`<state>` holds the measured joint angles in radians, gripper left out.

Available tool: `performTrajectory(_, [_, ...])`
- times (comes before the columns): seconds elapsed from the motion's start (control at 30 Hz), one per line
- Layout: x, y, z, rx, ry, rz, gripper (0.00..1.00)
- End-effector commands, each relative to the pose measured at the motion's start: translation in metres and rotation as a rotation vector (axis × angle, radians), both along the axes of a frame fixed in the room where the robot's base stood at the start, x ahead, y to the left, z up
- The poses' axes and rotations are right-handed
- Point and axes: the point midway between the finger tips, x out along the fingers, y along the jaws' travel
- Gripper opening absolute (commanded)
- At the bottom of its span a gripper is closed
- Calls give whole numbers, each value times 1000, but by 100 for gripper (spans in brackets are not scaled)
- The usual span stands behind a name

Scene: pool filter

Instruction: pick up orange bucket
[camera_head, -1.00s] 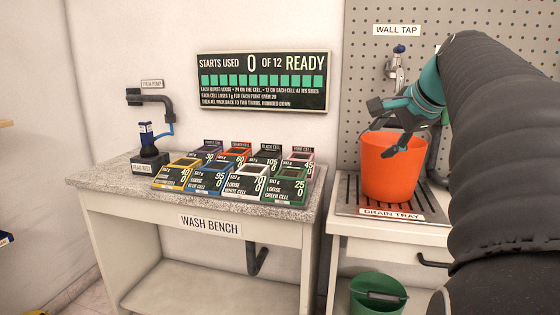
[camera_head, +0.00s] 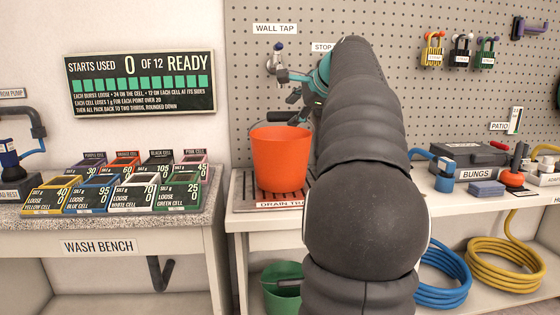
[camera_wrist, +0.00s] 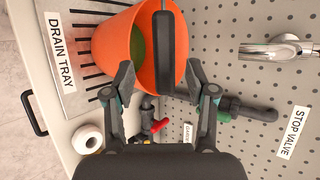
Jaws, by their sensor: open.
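The orange bucket (camera_head: 281,160) stands upright on the drain tray (camera_head: 244,195) under the wall tap. Its dark handle (camera_head: 283,116) is raised above the rim. My gripper (camera_head: 303,100) is at the bucket's upper right, partly hidden behind my arm. In the wrist view my gripper (camera_wrist: 160,78) is open, its fingers apart on either side of the dark handle (camera_wrist: 163,50). The bucket (camera_wrist: 112,42) shows behind the handle, with something green inside. I cannot tell whether either finger touches the handle.
The wall tap (camera_head: 275,62) and pegboard are behind the bucket. The wash bench (camera_head: 130,225) with several labelled cells is at left. A green bucket (camera_head: 281,290) is below. Bungs, a dark case (camera_head: 470,154) and coiled hoses (camera_head: 505,268) are at right.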

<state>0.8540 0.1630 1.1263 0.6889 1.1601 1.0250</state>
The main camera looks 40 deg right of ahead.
Motion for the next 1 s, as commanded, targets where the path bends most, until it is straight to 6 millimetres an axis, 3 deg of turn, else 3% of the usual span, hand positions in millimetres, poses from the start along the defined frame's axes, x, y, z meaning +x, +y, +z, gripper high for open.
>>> performTrajectory(0.23, [11, 0, -6, 0, 0, 2, 56])
performTrajectory(0.53, [46, -1, -25, -1, 1, 1, 56])
performTrajectory(0.8, [49, -2, -26, -1, 0, 0, 56])
performTrajectory(1.0, [49, -2, -26, -1, 0, 0, 6])
